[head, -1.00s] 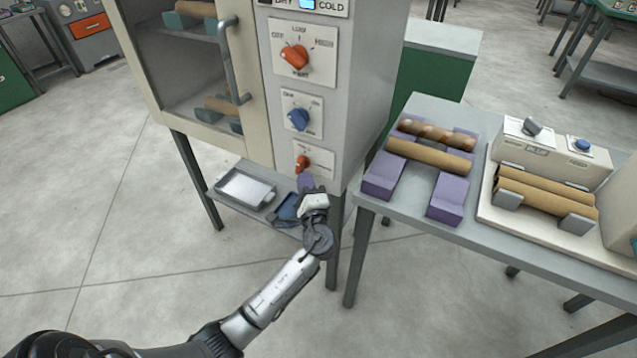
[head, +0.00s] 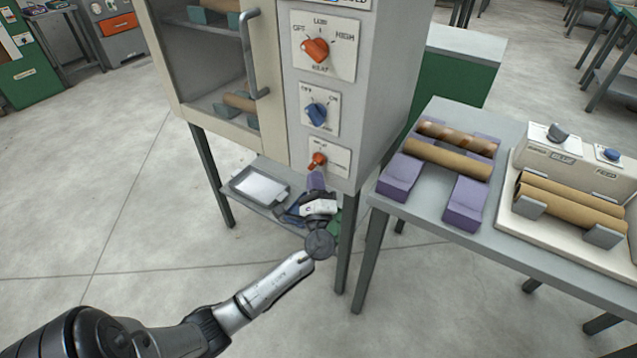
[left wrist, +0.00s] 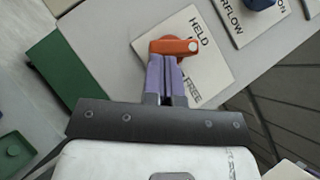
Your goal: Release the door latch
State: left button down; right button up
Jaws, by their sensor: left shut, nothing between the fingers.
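The orange latch knob (head: 318,159) is the lowest control on the cabinet front, on a white plate beside the glazed door (head: 222,80). In the left wrist view the latch knob (left wrist: 176,46) has a lever pointing right, and its plate (left wrist: 196,62) reads HELD and FREE. My left gripper (head: 316,176) is just below the knob. Its purple fingers (left wrist: 166,62) are shut together with nothing between them, tips at the knob's lower edge; I cannot tell if they touch. The door is closed, with a grey handle (head: 254,60). My right gripper is not in view.
Above the latch are a blue knob (head: 317,114) and a larger orange heat knob (head: 315,50). A tray (head: 260,186) lies on the shelf below the cabinet. A table with brown tubes on purple cradles (head: 463,203) stands close on the right. Floor at left is clear.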

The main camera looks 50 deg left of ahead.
pick_arm(q)
jog(key=shift+s+a+f+m+t+h+b, duration=0.1)
jog(key=shift+a+m+t+h+b, duration=0.2)
jog(key=shift+m+t+h+b, duration=0.9)
jog(key=shift+s+a+f+m+t+h+b, duration=0.15)
jog(key=shift+a+m+t+b, duration=0.3)
jog(key=shift+m+t, duration=1.55)
jog(key=shift+s+a+m+t+h+b, duration=0.15)
jog(key=shift+m+t+h+b, duration=0.65)
jog(key=shift+m, duration=1.4)
jog(key=shift+a+m+t+h+b, duration=0.15)
jog(key=shift+m+t+h+b, duration=0.35)
jog(key=shift+m+t, duration=0.4)
jog(key=shift+a+r+b, duration=0.1)
jog(key=shift+a+b, duration=0.05)
jog(key=shift+b, duration=0.2)
